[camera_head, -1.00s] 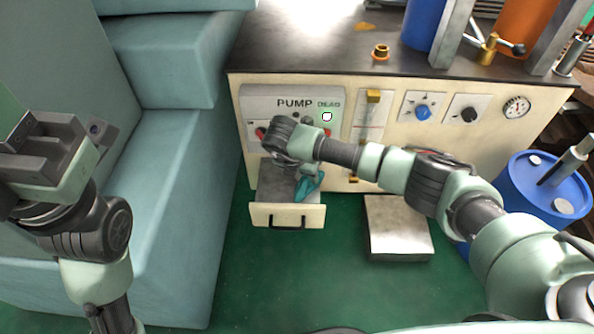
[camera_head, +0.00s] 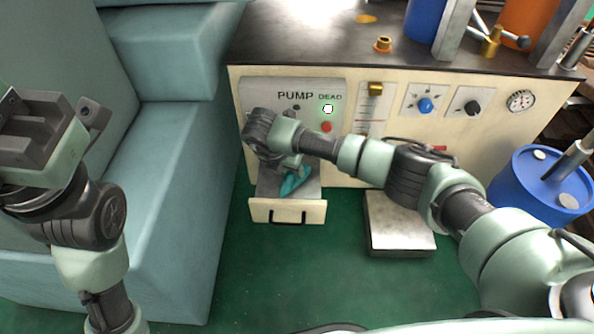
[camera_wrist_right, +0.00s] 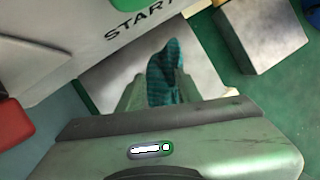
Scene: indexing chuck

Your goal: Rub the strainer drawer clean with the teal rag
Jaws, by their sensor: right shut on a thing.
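The strainer drawer (camera_head: 265,211) is pulled out below the PUMP panel, with a cream front and a dark handle. Its grey metal inside shows around the rag. The teal rag (camera_head: 293,183) is in my right gripper (camera_head: 292,168), over the drawer's inside. In the right wrist view the rag (camera_wrist_right: 166,62) sticks out between the green fingers (camera_wrist_right: 158,92) against the pale metal drawer floor (camera_wrist_right: 112,68). Whether the rag touches the floor is hard to tell. My left gripper (camera_head: 42,128) is empty at the far left, away from the drawer; its jaw gap is unclear.
The cream cabinet (camera_head: 350,160) with knobs and a gauge stands behind the drawer. A grey metal block (camera_head: 398,222) lies on the green floor to the right, near a blue drum (camera_head: 535,190). Teal padded blocks (camera_head: 165,200) stand close on the left.

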